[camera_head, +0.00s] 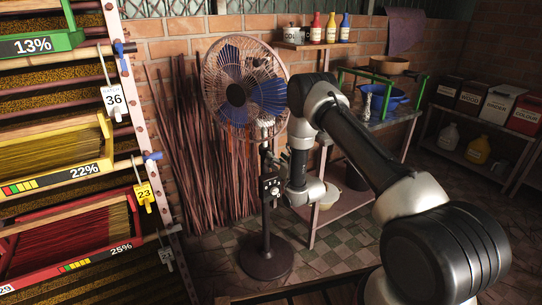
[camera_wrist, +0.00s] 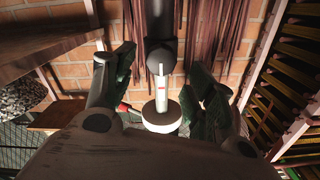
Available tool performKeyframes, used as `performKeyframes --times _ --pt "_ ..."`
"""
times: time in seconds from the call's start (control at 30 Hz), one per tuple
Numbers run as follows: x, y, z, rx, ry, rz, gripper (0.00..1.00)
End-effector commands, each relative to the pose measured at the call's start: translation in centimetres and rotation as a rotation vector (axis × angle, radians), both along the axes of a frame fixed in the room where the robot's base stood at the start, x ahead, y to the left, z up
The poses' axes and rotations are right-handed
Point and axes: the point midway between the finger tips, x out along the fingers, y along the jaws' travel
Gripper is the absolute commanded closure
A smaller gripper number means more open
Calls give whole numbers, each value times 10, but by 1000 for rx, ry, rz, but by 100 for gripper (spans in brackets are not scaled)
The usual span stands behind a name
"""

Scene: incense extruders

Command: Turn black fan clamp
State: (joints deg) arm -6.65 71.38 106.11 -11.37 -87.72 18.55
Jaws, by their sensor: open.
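The fan (camera_head: 243,92) stands upright on a pole with a round dark base (camera_head: 266,258) in the head view. In the wrist view, the black fan clamp (camera_wrist: 153,55) is a dark collar around the dark pole. My gripper (camera_wrist: 160,95) is open, with one dark finger on each side of these parts and gaps visible. In the head view, my gripper (camera_head: 271,187) is at the pole's mid-height and hides the clamp there.
A tall rack with coloured trays (camera_head: 65,160) stands at left. Bundled dark red sticks (camera_head: 190,160) lean on the brick wall behind the fan. A workbench (camera_head: 395,117) stands behind my arm, and a shelf with boxes (camera_head: 480,105) is at right. Checkered floor (camera_head: 345,235) is open right of the base.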

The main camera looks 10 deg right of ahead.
Motion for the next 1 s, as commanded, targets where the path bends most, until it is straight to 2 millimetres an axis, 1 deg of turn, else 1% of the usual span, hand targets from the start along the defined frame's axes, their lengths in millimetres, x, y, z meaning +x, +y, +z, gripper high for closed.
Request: performKeyframes --times 0.1,0.2,0.3,0.43,0.63,0.77,0.8,0.87,0.9,1.0 --pt "20 7 0 -2 -2 1 45" --pt "33 11 0 -2 -1 1 45" --pt "42 14 0 -1 1 0 45" --pt "47 15 0 -2 2 0 45" --pt "47 15 0 -2 3 0 45" --pt "46 15 0 -2 3 0 68" --pt "46 15 0 -2 3 0 76" --pt "46 15 0 -2 3 0 87" --pt "46 15 0 -2 3 0 91" --pt "46 15 0 -3 2 0 91"
